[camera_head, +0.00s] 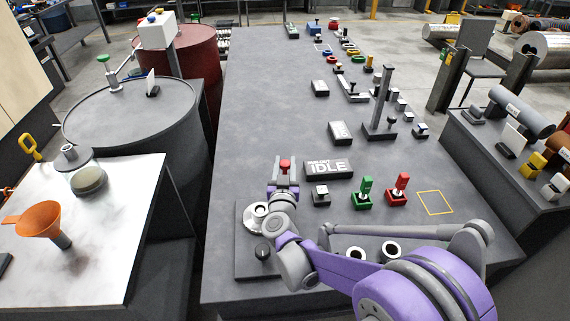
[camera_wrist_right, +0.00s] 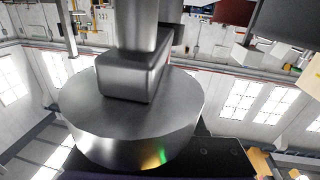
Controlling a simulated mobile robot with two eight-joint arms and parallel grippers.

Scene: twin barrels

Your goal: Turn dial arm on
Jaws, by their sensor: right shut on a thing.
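In the right wrist view a thick metal disc (camera_wrist_right: 130,125) with a block and post fills the middle; the fingertips do not show. A sign (camera_head: 328,168) reading IDLE lies beside the gripper. My left gripper is out of view.
A small silver-topped block (camera_head: 321,194), a green switch (camera_head: 364,193) and a red switch (camera_head: 399,190) stand right of the gripper. A yellow outlined square (camera_head: 435,202) is bare. A tall grey stand (camera_head: 384,105) rises farther back. Two barrels (camera_head: 130,110) (camera_head: 192,55) stand at left.

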